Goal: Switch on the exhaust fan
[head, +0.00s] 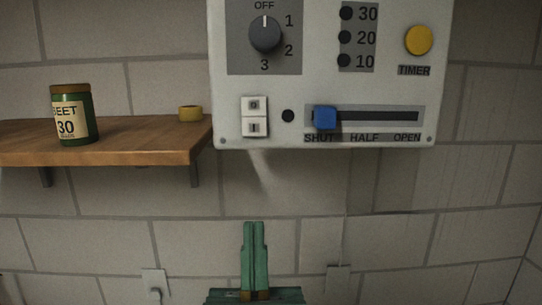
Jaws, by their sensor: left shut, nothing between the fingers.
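A pale control panel (360,85) hangs on the wall, with its top cut off by the picture. Its dark rotary knob (265,35) is marked OFF, 1, 2 and 3, and its white pointer line is up at OFF. Below the knob is a white two-part rocker switch (255,117) marked 0 and I; I cannot tell which half is pressed. No visible label names the fan. My left gripper (254,226) is below the panel, pointing up, shut and empty, apart from the panel. My right gripper is not in view.
A blue slider (326,117) sits at SHUT. A yellow TIMER button (419,40) and dark lamps (345,37) marked 30, 20, 10 are at right. A wooden shelf (110,150) on the left holds a green jar (72,118) and a yellow item (190,113). The wall below the panel is mostly clear.

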